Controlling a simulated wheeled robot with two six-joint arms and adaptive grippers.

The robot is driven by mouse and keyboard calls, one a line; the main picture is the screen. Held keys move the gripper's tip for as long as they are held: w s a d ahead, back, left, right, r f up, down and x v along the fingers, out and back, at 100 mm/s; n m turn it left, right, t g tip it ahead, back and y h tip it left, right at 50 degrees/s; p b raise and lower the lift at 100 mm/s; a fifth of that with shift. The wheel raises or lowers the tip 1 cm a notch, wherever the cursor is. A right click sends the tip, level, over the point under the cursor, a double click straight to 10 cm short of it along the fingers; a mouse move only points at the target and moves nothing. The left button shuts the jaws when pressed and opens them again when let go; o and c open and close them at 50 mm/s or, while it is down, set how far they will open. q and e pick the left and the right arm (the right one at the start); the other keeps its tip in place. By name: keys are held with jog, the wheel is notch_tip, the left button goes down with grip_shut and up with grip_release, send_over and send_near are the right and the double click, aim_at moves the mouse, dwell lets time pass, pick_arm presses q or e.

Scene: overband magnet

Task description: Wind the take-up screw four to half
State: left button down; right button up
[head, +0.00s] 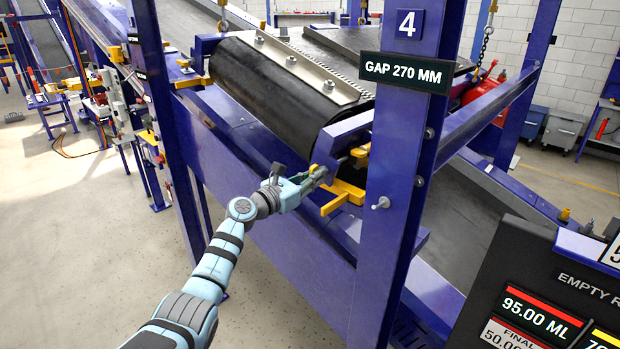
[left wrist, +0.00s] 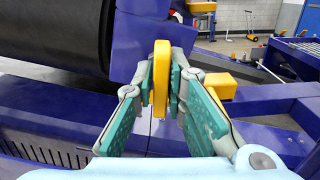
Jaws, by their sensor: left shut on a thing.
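A blue post with a "4" sign (head: 408,23) carries a panel reading "GAP 270 MM" (head: 405,72). Beside the post, at the end of the black drum (head: 290,100), is a yellow take-up screw handle (head: 340,197). My left gripper (head: 318,177) reaches it from the left. In the left wrist view, the teal finger pads of my left gripper (left wrist: 168,95) stand on both sides of an upright, rounded yellow piece of the handle (left wrist: 160,78) and are shut on it. The screw's thread is hidden. My right gripper does not show.
Blue frame beams (head: 270,220) run below and beside my left arm. A dark display board (head: 535,300) reading "95.00 ML" stands at the lower right. Open floor (head: 70,230) lies to the left.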

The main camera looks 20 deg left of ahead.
pick_arm(q)
jog(key=shift+n+p, duration=0.8)
jog(key=shift+n, duration=0.1)
jog(key=n, duration=0.2)
jog(key=shift+f+n, duration=0.15)
jog(key=shift+n, duration=0.15)
jog(key=n, duration=0.4)
jog(key=shift+d+n, duration=0.1)
jog(key=shift+n, duration=0.3)
jog(key=c, duration=1.7)
grip_release()
jog(key=shift+o, duration=0.8)
jog(key=shift+w+a+f, duration=0.1)
jog(key=shift+a, duration=0.2)
jog(key=shift+d, duration=0.1)
jog(key=shift+d+r, duration=0.25)
jog(key=shift+d, duration=0.05)
jog(key=shift+s, duration=0.2)
